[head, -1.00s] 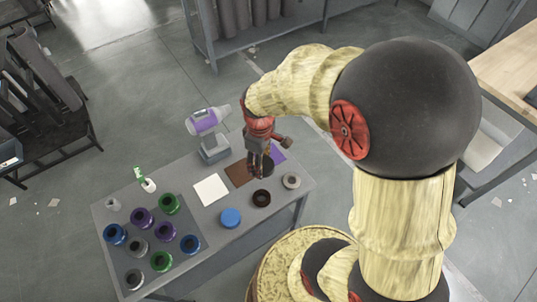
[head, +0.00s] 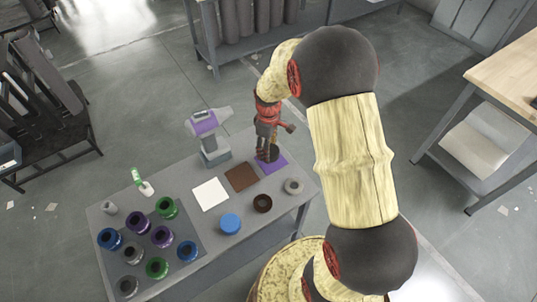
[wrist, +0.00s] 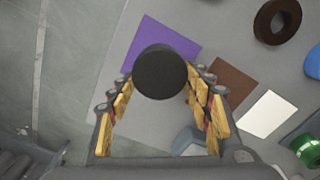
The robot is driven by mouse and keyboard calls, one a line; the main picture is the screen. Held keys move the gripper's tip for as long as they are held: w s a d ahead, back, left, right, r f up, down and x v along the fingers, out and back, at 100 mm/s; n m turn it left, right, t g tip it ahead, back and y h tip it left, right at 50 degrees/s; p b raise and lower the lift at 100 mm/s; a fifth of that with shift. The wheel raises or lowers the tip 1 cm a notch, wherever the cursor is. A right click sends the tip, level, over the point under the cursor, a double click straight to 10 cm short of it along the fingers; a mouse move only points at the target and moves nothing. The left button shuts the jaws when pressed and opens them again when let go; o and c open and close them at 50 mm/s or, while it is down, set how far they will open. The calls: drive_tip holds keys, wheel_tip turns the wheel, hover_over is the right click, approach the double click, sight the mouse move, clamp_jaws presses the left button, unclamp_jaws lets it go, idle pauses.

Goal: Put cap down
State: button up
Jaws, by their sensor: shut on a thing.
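My gripper (head: 267,152) is shut on a dark round cap (wrist: 160,72), seen from above between the fingers in the wrist view. In the head view the gripper and cap are over the purple square (head: 275,167) near the far end of the table. The purple square also shows in the wrist view (wrist: 165,36), with the cap covering part of its lower edge. I cannot tell whether the cap touches the surface. A brown square (head: 241,177) and a white square (head: 210,194) lie beside the purple one.
On the grey table (head: 250,245) stand a blue cap (head: 230,223), a brown ring (head: 262,203) and a grey ring (head: 293,186). A grey mat with several coloured rings (head: 158,268) is at left. A purple and grey device (head: 208,130) stands behind the squares.

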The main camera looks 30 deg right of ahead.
drive_tip(key=shift+f+b, duration=0.3)
drive_tip(key=shift+f, duration=1.3)
drive_tip(key=shift+f, duration=0.15)
drive_tip(key=o, duration=1.3)
drive_tip(key=shift+c, duration=0.2)
drive_tip(key=shift+o, duration=0.2)
